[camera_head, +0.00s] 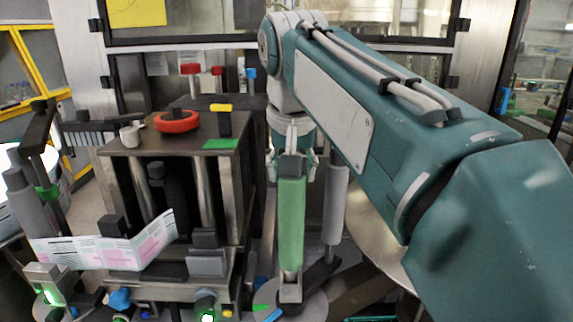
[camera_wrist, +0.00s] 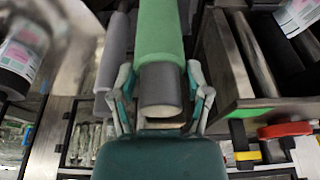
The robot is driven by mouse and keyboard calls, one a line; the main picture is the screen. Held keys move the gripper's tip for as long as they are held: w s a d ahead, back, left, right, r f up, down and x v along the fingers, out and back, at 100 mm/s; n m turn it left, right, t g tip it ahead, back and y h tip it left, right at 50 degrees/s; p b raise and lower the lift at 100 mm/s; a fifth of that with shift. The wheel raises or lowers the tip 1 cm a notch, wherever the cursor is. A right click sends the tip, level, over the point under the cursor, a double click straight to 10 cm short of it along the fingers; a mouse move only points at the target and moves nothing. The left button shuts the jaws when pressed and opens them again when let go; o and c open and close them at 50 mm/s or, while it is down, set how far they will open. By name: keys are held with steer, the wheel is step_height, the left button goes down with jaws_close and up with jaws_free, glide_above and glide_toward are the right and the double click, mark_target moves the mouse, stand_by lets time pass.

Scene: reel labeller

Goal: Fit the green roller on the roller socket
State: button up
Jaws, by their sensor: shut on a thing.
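The green roller (camera_head: 291,225) stands roughly upright in the head view, with a dark grey top end. My gripper (camera_head: 292,160) is shut on that top end from above. In the wrist view my gripper (camera_wrist: 161,75) has one finger on each side of the roller's grey end, and the green roller (camera_wrist: 160,28) runs away from it. The roller's lower end is at a small metal block (camera_head: 290,293), which looks like the roller socket, above a round grey plate. I cannot tell whether the roller is seated in it or just above it.
A grey roller (camera_head: 335,203) stands close to the right. A printed label strip (camera_head: 105,252) crosses the front left. Little free room surrounds the green roller.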

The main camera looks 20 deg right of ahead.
steer(key=shift+f, duration=1.1)
steer(key=o, duration=1.4)
steer(key=v, duration=1.1)
steer(key=shift+s+a+r, duration=0.1)
steer(key=shift+r, duration=0.3)
steer(key=s+f+n+t, duration=0.1)
steer(key=s+f, duration=0.2)
steer(key=f, duration=0.7)
steer(key=s+f+n, duration=0.1)
steer(key=s+f, duration=0.3)
steer(key=f, duration=0.6)
steer(key=s+d+f+n+t+y, duration=0.1)
steer(key=s+f, duration=0.3)
steer(key=f, duration=0.6)
steer(key=shift+s+f+n+t, duration=0.15)
steer(key=shift+f+n+t, duration=0.1)
steer(key=shift+n+t, duration=0.05)
